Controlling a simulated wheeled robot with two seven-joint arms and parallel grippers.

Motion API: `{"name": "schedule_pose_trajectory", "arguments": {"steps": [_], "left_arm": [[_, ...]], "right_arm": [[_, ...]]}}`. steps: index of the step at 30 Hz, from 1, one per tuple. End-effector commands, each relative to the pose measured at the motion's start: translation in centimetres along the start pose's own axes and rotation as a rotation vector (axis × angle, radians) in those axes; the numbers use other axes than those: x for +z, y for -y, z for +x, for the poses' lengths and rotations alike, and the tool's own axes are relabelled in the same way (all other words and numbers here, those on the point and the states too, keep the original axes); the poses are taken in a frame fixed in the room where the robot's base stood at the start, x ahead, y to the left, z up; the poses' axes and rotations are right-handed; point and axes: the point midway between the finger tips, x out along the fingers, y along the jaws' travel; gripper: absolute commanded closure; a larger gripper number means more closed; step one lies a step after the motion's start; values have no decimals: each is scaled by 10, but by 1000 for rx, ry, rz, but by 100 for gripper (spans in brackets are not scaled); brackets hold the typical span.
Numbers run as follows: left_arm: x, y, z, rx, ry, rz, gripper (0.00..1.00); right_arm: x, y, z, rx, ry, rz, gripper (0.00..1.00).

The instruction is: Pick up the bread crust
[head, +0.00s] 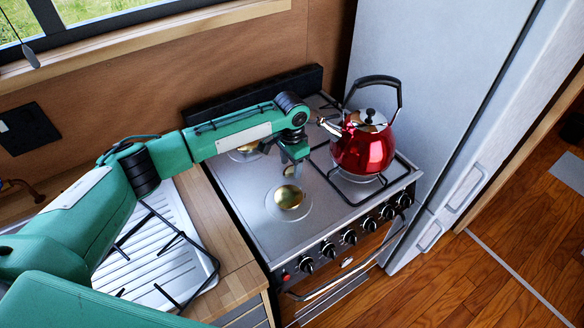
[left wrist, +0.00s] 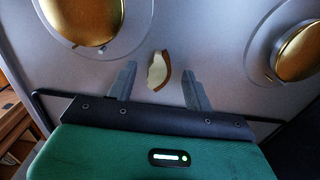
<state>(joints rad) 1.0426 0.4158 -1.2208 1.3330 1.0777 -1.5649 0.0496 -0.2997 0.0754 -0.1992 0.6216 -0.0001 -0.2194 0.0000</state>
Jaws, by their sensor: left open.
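The bread crust (left wrist: 157,70) is a small curved piece with a pale inside and a brown edge. In the left wrist view it lies on the grey stove top between two gold burner discs. My left gripper (head: 292,160) is open and points down over the stove in the head view. In the left wrist view its two fingers (left wrist: 158,84) stand on either side of the crust, with nothing gripped. I cannot tell how high the fingertips are above the stove. In the head view the gripper partly hides this spot. My right gripper is not in view.
A red kettle (head: 363,145) stands on a burner to the right of my left gripper. A gold burner disc (head: 289,197) lies just in front. Black pan supports lie on the stove, and another rests over the sink drainer (head: 150,262). A fridge (head: 440,90) bounds the right side.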

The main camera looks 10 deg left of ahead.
Motion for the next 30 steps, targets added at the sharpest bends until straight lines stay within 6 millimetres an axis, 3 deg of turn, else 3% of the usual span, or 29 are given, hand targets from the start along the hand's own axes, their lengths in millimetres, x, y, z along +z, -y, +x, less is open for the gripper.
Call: {"name": "schedule_pose_trajectory", "arguments": {"steps": [9, 16, 30], "left_arm": [[0, 0, 7, 0, -1, 0, 50], [0, 0, 7, 0, -1, 0, 95], [-1, 0, -4, 0, -2, 1, 96]], "right_arm": [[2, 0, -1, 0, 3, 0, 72], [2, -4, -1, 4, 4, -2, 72], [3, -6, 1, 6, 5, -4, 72]]}}
